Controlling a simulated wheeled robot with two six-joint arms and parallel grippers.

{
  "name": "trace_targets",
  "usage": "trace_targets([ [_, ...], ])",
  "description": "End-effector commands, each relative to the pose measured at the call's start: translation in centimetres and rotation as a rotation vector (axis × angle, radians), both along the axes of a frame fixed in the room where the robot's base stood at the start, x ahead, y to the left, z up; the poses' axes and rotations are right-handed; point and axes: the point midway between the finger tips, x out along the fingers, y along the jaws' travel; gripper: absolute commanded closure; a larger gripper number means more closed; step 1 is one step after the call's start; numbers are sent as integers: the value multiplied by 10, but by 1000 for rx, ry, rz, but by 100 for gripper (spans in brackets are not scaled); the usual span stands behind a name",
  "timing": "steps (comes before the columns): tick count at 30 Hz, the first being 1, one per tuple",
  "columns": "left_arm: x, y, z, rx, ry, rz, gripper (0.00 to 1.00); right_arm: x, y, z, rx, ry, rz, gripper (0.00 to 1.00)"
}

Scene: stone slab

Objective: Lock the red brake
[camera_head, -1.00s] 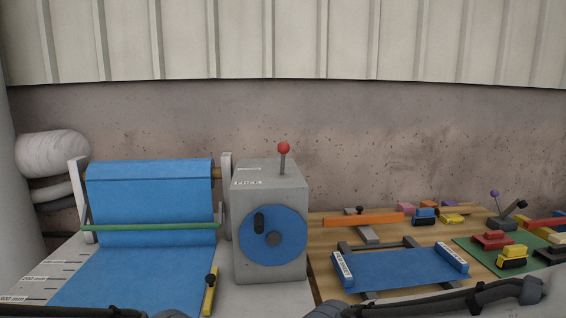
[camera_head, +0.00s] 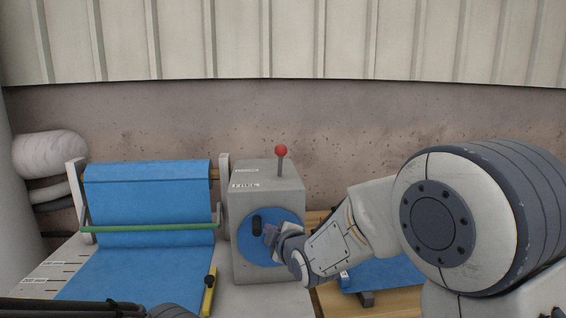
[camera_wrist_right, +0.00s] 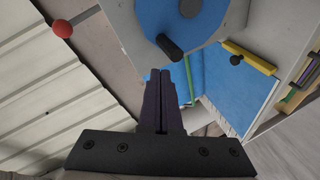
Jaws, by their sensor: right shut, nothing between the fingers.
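The red brake is a short grey lever with a red ball knob (camera_head: 281,150), standing upright on top of a grey box (camera_head: 262,176). The red knob also shows in the right wrist view (camera_wrist_right: 62,29), at the upper left. The box's front carries a blue wheel (camera_head: 245,246) with a black handle (camera_head: 257,224). My right gripper (camera_head: 268,232) is in front of this wheel, below and apart from the red knob. In the right wrist view its dark fingers (camera_wrist_right: 160,75) are together and empty, near the black handle. My left gripper does not show.
Blue cloth (camera_head: 150,187) hangs from a roll left of the box, with a green bar (camera_head: 150,228) across it. A yellow strip with a black knob (camera_head: 210,290) lies in front. My right arm covers most of the wooden board. A concrete wall stands behind.

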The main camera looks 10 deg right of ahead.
Motion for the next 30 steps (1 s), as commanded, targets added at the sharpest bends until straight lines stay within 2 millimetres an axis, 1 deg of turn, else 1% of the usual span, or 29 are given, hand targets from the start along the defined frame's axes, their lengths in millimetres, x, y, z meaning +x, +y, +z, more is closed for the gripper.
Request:
trace_targets([
  [1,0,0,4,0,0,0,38,18,-13,11,-47,-89,-10,100],
  [3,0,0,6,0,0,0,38,36,-28,29,-119,-223,-19,100],
  [6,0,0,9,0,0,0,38,54,-49,51,-215,-388,-45,100],
  [9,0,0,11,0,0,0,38,64,-65,66,-295,-511,-73,100],
  [12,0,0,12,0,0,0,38,68,-76,76,-350,-590,-95,100],
  [17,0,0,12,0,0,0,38,69,-83,83,-385,-643,-111,100],
  [26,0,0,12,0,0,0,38,70,-82,84,-386,-645,-111,100],
  [30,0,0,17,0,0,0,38,77,-81,88,-385,-644,-110,100],
])
